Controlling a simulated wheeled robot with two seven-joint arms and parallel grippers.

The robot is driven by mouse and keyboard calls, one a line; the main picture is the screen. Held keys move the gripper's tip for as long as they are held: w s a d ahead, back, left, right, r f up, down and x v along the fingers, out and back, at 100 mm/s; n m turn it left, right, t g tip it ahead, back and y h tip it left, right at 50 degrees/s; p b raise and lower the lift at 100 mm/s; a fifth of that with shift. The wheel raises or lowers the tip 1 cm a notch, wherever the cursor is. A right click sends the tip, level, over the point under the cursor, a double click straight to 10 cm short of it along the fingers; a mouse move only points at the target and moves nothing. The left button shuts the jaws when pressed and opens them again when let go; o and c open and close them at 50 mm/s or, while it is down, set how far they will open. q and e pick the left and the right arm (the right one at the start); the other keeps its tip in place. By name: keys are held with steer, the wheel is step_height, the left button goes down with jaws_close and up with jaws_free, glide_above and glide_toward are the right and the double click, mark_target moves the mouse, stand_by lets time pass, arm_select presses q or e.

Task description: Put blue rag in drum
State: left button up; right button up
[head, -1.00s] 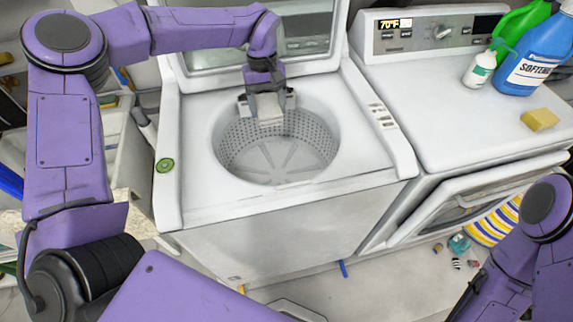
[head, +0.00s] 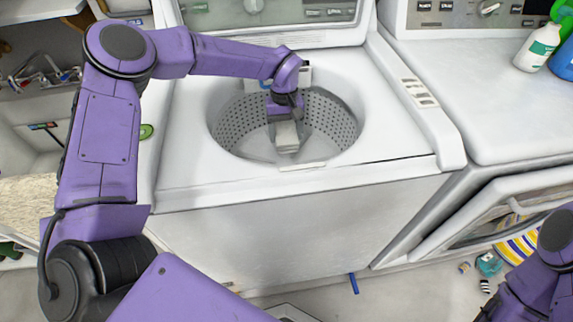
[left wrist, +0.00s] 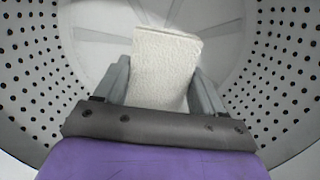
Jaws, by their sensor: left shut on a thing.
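My left gripper (head: 286,124) is inside the mouth of the open washer's drum (head: 338,125), pointing down. It is shut on a pale, off-white folded rag (head: 287,138). In the left wrist view the rag (left wrist: 165,65) sticks out between the two grey fingers, with the perforated drum wall (left wrist: 270,80) around it and the ribbed drum floor below. The rag looks cream-white in both views, not blue. No blue rag shows clearly. My right gripper is out of the picture; only part of my right arm shows at the lower right.
The washer's rim (head: 190,165) surrounds the drum, and its lid stands open behind. A dryer (head: 480,100) is on the right with a white bottle (head: 538,48) on top. A blue stick (head: 353,283) lies on the floor.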

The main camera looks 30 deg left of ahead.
mark_target(285, 130)
arm_select(q)
step_height(285, 130, down, 8)
steer(key=shift+r+p, duration=0.15)
steer(key=shift+p, duration=0.15)
steer(key=shift+f, duration=0.25)
steer(key=shift+f+b, duration=0.4)
steer(key=shift+b, duration=0.1)
steer(key=o, duration=1.1)
steer(key=shift+r, duration=0.1)
steer(key=r, duration=0.4)
steer(key=w+r, duration=0.1)
steer(key=r, duration=0.3)
steer(key=a+r, duration=0.1)
steer(key=r, duration=0.4)
steer(key=shift+w, duration=0.25)
steer(key=shift+p, duration=0.3)
